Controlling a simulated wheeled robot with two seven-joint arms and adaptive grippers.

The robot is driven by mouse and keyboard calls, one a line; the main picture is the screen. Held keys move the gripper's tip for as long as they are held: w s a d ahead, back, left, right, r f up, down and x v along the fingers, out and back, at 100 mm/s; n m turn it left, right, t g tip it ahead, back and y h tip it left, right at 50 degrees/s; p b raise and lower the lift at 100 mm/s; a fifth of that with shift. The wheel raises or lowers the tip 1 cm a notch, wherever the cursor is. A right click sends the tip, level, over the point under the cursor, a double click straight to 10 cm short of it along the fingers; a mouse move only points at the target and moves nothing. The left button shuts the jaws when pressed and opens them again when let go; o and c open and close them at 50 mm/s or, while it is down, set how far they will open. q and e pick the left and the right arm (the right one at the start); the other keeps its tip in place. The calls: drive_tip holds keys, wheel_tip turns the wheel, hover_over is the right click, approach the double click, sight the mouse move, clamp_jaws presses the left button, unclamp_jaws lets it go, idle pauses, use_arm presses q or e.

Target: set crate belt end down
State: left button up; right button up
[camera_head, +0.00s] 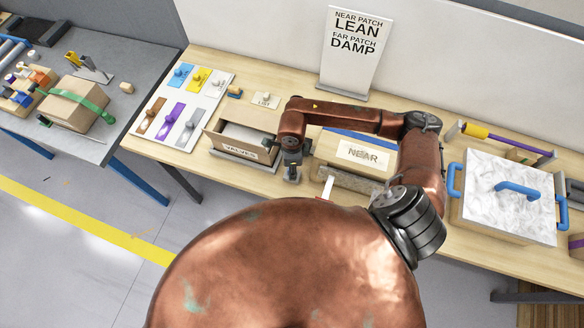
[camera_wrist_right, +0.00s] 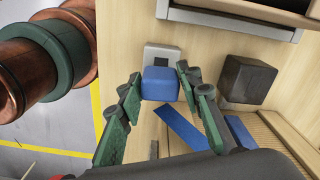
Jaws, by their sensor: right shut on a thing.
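My right gripper (camera_head: 291,170) points down at the workbench, between the open tan box and the NEAR box. In the right wrist view its green-padded fingers (camera_wrist_right: 160,86) stand on either side of a blue block (camera_wrist_right: 160,84) and are shut on it. Just beyond the block is a small grey plate (camera_wrist_right: 162,55); I cannot tell whether they touch. I cannot tell whether the block is the belt's end. A blue strip (camera_wrist_right: 182,130) lies below it. A crate (camera_head: 68,116) with a green belt (camera_head: 75,97) stands on the grey table at left. My left gripper is out of view.
The open tan box (camera_head: 217,141) and the NEAR box (camera_head: 330,150) flank the gripper closely. A dark block (camera_wrist_right: 246,80) lies right of the fingers. A board with colored pieces (camera_head: 205,85), a sign (camera_head: 352,55) and a blue-handled white lid (camera_head: 500,205) are on the bench.

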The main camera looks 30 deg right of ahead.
drive_tip(key=o, duration=1.3)
drive_tip(key=shift+c, duration=0.2)
drive_tip(key=shift+r+p, duration=0.3)
drive_tip(key=shift+p, duration=0.1)
wheel_tip(320, 180, up, 13)
drive_tip(key=b, duration=0.1)
drive_tip(key=shift+f+b, duration=0.2)
drive_tip(key=shift+b, duration=0.2)
